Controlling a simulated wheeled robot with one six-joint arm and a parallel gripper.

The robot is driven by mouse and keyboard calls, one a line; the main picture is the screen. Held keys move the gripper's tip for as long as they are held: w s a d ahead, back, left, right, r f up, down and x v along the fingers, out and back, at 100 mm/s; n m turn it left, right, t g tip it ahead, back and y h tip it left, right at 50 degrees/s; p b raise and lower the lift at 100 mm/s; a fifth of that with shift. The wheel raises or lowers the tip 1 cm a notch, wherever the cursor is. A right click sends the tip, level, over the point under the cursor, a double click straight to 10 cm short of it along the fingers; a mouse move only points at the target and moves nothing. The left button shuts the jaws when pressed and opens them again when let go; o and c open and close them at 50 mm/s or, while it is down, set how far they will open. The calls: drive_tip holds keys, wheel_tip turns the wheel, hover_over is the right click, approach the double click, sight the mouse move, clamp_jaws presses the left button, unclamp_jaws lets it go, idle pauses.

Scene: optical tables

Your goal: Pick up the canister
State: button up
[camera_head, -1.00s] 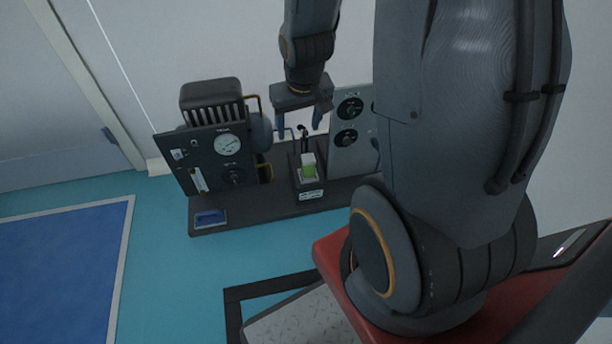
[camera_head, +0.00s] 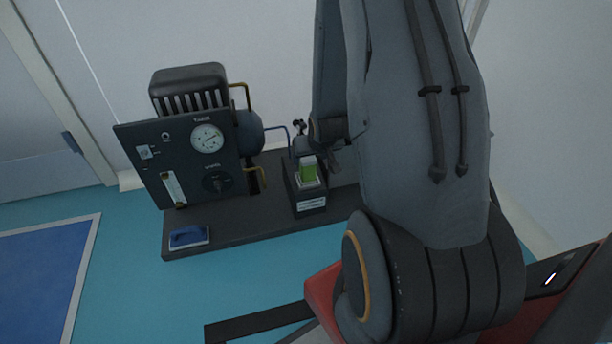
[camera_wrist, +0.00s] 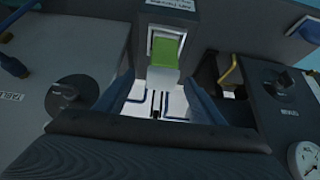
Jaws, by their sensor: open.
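No canister is clear to me. A grey-blue rounded tank (camera_head: 250,132) sits behind the dark gauge panel in the head view and may be it. A green block in a pale frame (camera_head: 308,173) is on a dark labelled stand (camera_head: 310,204). The green block also shows in the wrist view (camera_wrist: 166,54), just past my fingertips. My gripper (camera_wrist: 160,98) is open, its fingers spread, with nothing visibly held between them. Thin blue pipes (camera_wrist: 178,120) show through the gap. In the head view my arm hides most of the gripper, beside the stand.
The dark gauge panel (camera_head: 182,165) stands left of the stand on a dark base (camera_head: 240,229). A black finned unit (camera_head: 188,88) is behind it. A grey panel with a knob (camera_wrist: 72,96) is close on the left in the wrist view. A blue tray (camera_head: 188,237) lies at front left.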

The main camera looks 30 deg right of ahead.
drive_tip(key=shift+b+x, duration=2.6)
drive_tip(key=shift+x, duration=1.5)
drive_tip(key=shift+w+a+r, duration=0.1)
drive_tip(key=shift+a, duration=0.05)
drive_tip(key=c, duration=1.3)
